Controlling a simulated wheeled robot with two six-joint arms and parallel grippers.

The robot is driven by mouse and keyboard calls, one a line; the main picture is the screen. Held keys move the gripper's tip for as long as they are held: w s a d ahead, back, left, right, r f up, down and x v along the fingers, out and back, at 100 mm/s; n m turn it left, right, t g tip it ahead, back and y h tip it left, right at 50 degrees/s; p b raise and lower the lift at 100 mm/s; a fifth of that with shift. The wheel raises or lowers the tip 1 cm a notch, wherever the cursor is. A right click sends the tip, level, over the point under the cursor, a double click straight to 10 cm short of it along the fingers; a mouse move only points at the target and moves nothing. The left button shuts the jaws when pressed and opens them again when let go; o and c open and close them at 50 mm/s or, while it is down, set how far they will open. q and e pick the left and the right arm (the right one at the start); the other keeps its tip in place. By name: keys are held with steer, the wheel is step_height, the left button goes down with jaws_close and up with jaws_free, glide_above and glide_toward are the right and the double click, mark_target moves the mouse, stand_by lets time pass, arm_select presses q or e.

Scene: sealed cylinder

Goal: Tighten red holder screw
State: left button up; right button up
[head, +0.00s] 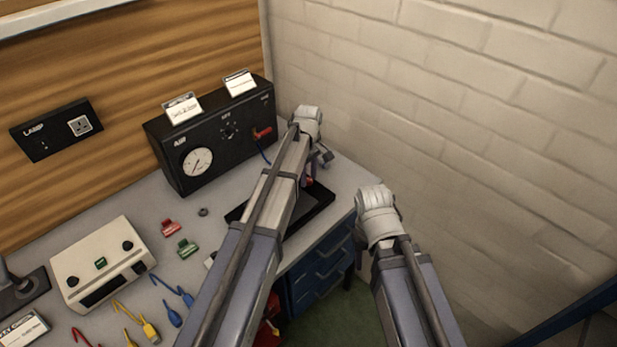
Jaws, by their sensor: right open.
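A small red part (309,182) shows at the right edge of my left forearm, over the black tray (322,208). It is mostly hidden, and I cannot tell whether it is the red holder or its screw. My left gripper (322,157) is above the tray's far side, close to the red part; its fingers are too small and covered to tell whether they are open or touch anything. My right gripper (376,203) is open beside the bench's right edge, apart from the tray, with its fingers largely hidden by the wrist.
A black AIR panel (215,140) with a gauge and red lever stands at the back. Red (170,228) and green (187,248) clips, a small grey ring (203,212) and a cream control box (103,265) lie left of my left arm. A brick wall (480,130) bounds the right.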

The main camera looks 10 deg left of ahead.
arm_select(q)
jaws_close()
stand_by(0.4)
steer(key=m, duration=0.5)
steer(key=shift+m, duration=0.4)
steer(key=m, duration=0.9)
steer(key=shift+w, duration=0.1)
steer(key=m, duration=0.3)
steer(key=shift+m, duration=0.3)
steer(key=m, duration=0.6)
steer(key=shift+m, duration=0.4)
